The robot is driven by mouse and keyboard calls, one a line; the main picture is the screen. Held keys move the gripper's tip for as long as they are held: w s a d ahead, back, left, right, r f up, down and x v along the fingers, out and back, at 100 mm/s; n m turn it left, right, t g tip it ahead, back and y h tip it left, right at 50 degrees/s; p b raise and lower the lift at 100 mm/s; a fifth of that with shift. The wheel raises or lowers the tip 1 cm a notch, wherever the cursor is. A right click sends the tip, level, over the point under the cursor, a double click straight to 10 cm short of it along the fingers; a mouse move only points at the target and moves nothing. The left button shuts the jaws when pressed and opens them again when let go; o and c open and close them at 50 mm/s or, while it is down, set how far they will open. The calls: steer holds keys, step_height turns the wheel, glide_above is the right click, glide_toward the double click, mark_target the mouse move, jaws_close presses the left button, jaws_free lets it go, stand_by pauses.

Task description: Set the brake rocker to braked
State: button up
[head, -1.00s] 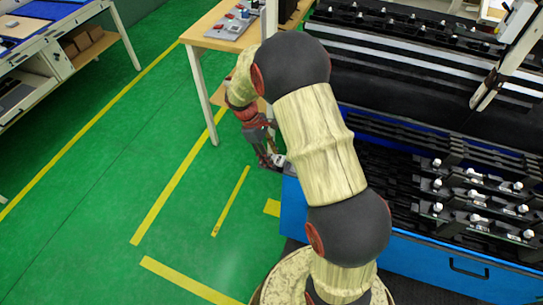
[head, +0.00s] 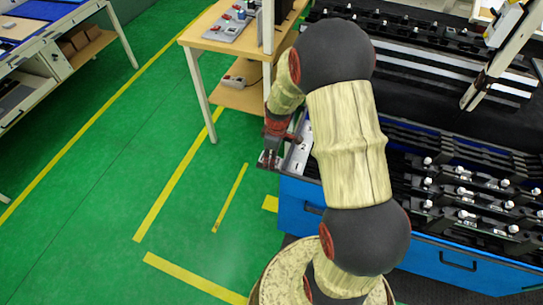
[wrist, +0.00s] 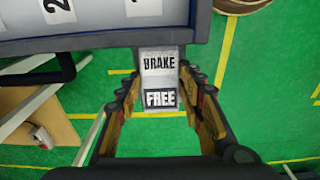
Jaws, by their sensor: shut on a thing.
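The brake rocker (wrist: 159,66) sticks out below the edge of a blue-rimmed panel in the wrist view. Its upper part reads BRAKE in dark letters on white. Its lower part reads FREE in white letters on a dark ground. I cannot tell which way it is tilted. My gripper (wrist: 160,84) has one finger on each side of the rocker and is shut on it. In the head view my gripper (head: 270,155) is at the far left corner of the blue cart (head: 300,205), with the rocker mostly hidden there.
A pale panel with numbers (wrist: 90,15) borders the rocker. A wooden table (head: 215,35) with control boxes stands behind, with a small box (head: 233,80) on its lower shelf. Racks of clips (head: 460,195) fill the right. Green floor (head: 110,190) at left is clear.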

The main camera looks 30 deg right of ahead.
steer(key=o, duration=1.2)
steer(key=shift+c, duration=0.2)
step_height(320, 180, up, 12)
steer(key=shift+s+d, duration=0.3)
steer(key=shift+s, duration=0.05)
